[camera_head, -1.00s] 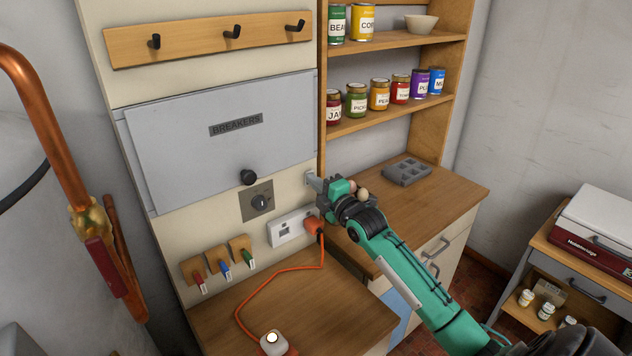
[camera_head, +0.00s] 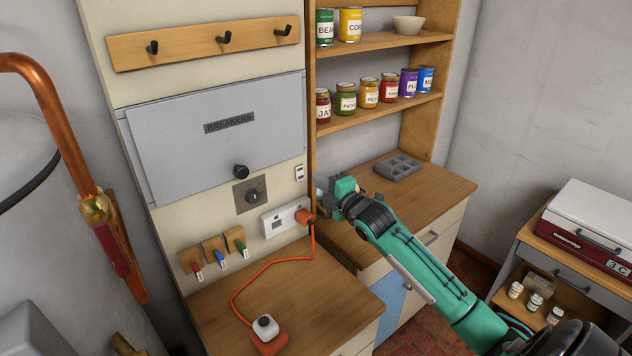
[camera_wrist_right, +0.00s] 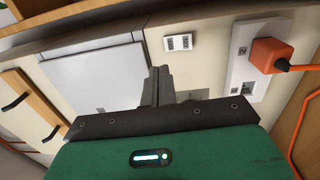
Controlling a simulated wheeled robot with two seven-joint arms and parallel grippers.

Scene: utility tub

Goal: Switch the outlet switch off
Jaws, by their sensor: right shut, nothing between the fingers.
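A white outlet plate (camera_head: 276,223) is on the cream wall panel, with an orange plug (camera_head: 304,216) in its right end; they also show in the wrist view as the plate (camera_wrist_right: 238,70) and plug (camera_wrist_right: 268,54). A small white switch plate (camera_head: 299,172) with dark marks sits above it, and also shows in the wrist view (camera_wrist_right: 178,42). My right gripper (camera_head: 322,187) is shut and empty, just right of the switch plate and apart from it. Its fingers (camera_wrist_right: 157,86) also show in the wrist view. My left gripper is out of view.
An orange cord runs from the plug to a small white-topped orange unit (camera_head: 266,331) on the wooden counter (camera_head: 300,290). The grey breaker box (camera_head: 215,135) and a dark knob plate (camera_head: 252,196) are left of the switch plate. Shelves with jars stand right.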

